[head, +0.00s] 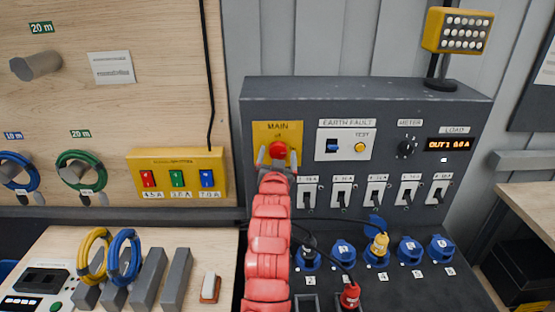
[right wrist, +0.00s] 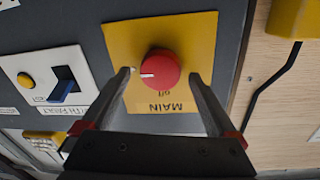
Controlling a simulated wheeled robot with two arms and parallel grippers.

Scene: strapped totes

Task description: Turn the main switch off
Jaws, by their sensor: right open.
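The main switch is a round red knob (head: 278,148) on a yellow plate (head: 291,130) marked MAIN, at the upper left of the dark panel. In the right wrist view the knob (right wrist: 160,69) appears upside down with its plate. Its white mark points left there, towards the left finger, and not at the word "off" below the knob. My right gripper (head: 277,158) is open, with one finger on each side of the knob. In the right wrist view its fingers (right wrist: 160,76) show gaps to the knob. My left gripper is not in view.
An earth fault unit (head: 345,143) with a blue switch sits right of the main plate. Several black breakers and blue sockets (head: 343,252) lie below, with cables and a red plug (head: 350,296). A yellow box (head: 178,173) is on the left wall. A lamp (head: 457,30) stands on top.

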